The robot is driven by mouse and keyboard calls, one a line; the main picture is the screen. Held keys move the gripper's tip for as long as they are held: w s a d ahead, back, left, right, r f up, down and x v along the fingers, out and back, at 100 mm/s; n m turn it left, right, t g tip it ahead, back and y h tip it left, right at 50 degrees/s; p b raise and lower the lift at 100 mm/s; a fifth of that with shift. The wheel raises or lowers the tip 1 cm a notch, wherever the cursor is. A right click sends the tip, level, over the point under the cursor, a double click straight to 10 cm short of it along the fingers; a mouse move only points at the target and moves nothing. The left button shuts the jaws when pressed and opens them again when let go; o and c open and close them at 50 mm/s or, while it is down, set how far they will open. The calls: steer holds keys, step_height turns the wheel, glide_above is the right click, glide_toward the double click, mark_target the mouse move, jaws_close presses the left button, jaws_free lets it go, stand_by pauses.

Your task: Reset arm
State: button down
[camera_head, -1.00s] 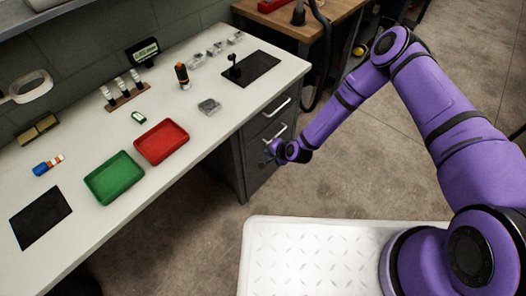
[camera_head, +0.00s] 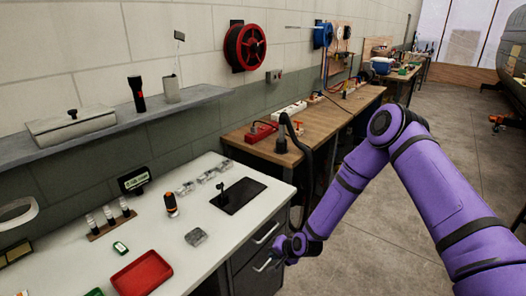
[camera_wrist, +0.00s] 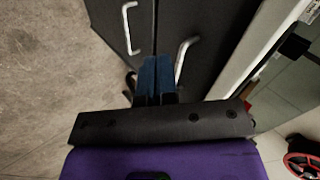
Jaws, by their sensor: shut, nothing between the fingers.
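My purple arm comes in from the right in the head view, bent at the elbow. My gripper (camera_head: 273,255) is at its end, low beside the drawer front of the white-topped workbench (camera_head: 215,252). It is apart from the things on the bench top. In the wrist view my gripper's blue fingers (camera_wrist: 156,78) are together with nothing between them. They point towards the dark drawer cabinet (camera_wrist: 165,25) with pale handles.
The bench holds a red tray (camera_head: 141,273), a black mat (camera_head: 238,196), an orange-and-black tool (camera_head: 171,204) and a vial rack (camera_head: 110,222). A wooden bench (camera_head: 240,142) stands behind. Open floor (camera_head: 345,265) lies below my arm.

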steer(key=s+d+r+n+h, duration=0.15)
steer(key=d+r, duration=0.35)
steer(key=r, duration=0.8)
steer(key=d+r+n+h, duration=0.15)
steer(key=d+r, duration=0.45)
steer(key=r, duration=0.6)
steer(key=s+d+r+n+h, duration=0.15)
steer(key=d+r, duration=0.35)
steer(key=r, duration=0.8)
steer(key=s+d+r+h, duration=0.1)
steer(key=s+d+r, duration=0.2)
steer(key=s+r, duration=0.4)
steer(key=s+d+r+h, duration=0.1)
steer(key=s+d+r, duration=0.3)
steer(key=s+r, duration=0.25)
steer(key=s+d+r, duration=0.1)
steer(key=s+r, duration=0.1)
steer(key=s, duration=0.6)
steer(key=s+d+r, duration=0.2)
steer(key=s, duration=0.6)
steer(key=shift+s+r, duration=0.4)
steer(key=shift+d, duration=0.1)
